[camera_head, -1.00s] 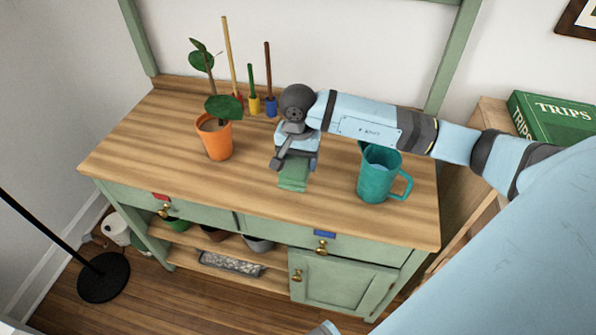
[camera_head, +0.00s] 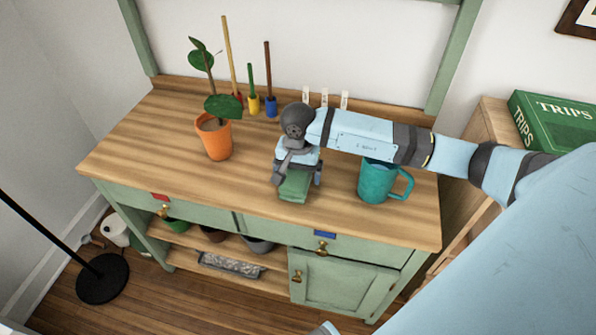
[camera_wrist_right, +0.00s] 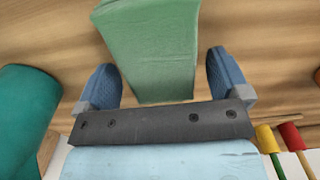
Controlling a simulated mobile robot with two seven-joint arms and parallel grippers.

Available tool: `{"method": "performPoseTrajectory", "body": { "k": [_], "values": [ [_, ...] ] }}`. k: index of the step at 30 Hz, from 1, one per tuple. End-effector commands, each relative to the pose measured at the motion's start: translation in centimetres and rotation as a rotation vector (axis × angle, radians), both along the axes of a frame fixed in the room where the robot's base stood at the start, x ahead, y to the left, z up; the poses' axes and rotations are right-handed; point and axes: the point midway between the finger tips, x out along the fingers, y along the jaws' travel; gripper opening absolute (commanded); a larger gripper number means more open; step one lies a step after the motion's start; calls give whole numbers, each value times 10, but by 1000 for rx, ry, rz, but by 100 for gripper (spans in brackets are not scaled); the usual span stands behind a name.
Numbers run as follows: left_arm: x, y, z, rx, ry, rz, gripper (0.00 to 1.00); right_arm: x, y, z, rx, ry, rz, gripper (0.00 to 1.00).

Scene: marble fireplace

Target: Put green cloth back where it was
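The green cloth (camera_head: 295,190) lies folded on the wooden top of the green bench (camera_head: 150,140), near its front edge. My right gripper (camera_head: 297,180) is above it, pointing down, with its fingers apart. In the right wrist view, the cloth (camera_wrist_right: 150,45) runs between the two blue fingers of that gripper (camera_wrist_right: 161,68), with a gap on each side, so they do not pinch it. Part of the cloth is hidden under the gripper in the head view. My left gripper is not in view.
A teal mug (camera_head: 375,182) stands close to the right of the gripper. An orange pot (camera_head: 214,140) with a plant stands to the left. Garden tools with yellow (camera_head: 253,106) and blue (camera_head: 270,106) parts stand at the back. The bench's left top is clear.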

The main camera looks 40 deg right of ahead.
Motion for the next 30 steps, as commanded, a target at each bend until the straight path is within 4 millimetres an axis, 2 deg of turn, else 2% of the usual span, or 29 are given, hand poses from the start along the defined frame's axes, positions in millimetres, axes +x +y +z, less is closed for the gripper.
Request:
{"method": "performPoseTrajectory", "body": {
  "k": [7,21,25,30],
  "values": [
    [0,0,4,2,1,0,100,0,0,10,-2,-1,0,94],
    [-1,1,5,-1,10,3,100,1,-1,103,-2,-3,1,94],
    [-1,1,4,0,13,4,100,1,-1,117,0,-1,-1,94],
    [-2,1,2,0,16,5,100,1,-1,124,-1,1,0,94]
  ]
}}
